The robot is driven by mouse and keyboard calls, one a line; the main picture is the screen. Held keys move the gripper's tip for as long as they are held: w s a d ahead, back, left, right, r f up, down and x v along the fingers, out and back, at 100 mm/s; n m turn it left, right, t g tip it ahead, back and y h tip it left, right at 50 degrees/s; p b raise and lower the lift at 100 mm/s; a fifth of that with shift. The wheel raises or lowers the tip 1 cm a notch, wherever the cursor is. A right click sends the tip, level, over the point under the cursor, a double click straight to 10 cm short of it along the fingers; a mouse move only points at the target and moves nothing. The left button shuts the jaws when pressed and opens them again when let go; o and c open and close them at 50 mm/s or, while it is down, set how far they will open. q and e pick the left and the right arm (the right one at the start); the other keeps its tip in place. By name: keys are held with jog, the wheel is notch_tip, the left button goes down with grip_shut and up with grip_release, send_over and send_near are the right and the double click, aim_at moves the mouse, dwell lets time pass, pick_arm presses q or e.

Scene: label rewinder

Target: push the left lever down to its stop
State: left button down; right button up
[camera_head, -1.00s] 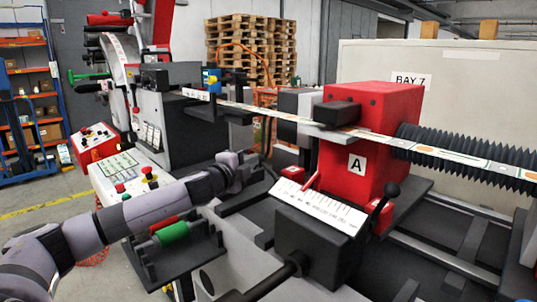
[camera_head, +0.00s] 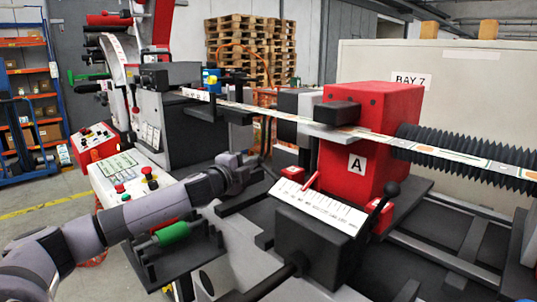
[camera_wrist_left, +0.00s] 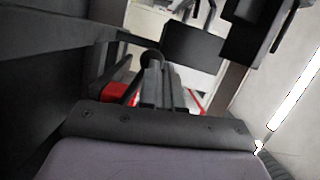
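My left gripper (camera_head: 258,171) reaches in from the left, beside the red housing marked A. In the left wrist view its dark fingers (camera_wrist_left: 160,88) are close together and look shut, with nothing visible between them. A round black knob (camera_wrist_left: 151,58), seemingly the left lever's, shows just beyond the fingertips. I cannot tell whether they touch. The rest of that lever is mostly hidden. The right lever (camera_head: 386,199) stands tilted, with a black knob on top, right of the white scale plate (camera_head: 318,206). My right gripper is not in view.
The red housing (camera_head: 352,155) and the printed label web (camera_head: 265,112) lie close to the gripper's right and above. A tray with a green roller (camera_head: 173,233) sits below my left forearm. A button panel (camera_head: 128,178) stands to the left.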

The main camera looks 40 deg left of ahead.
pick_arm(q)
jog(key=shift+a+f, duration=0.45)
jog(key=shift+a, duration=0.05)
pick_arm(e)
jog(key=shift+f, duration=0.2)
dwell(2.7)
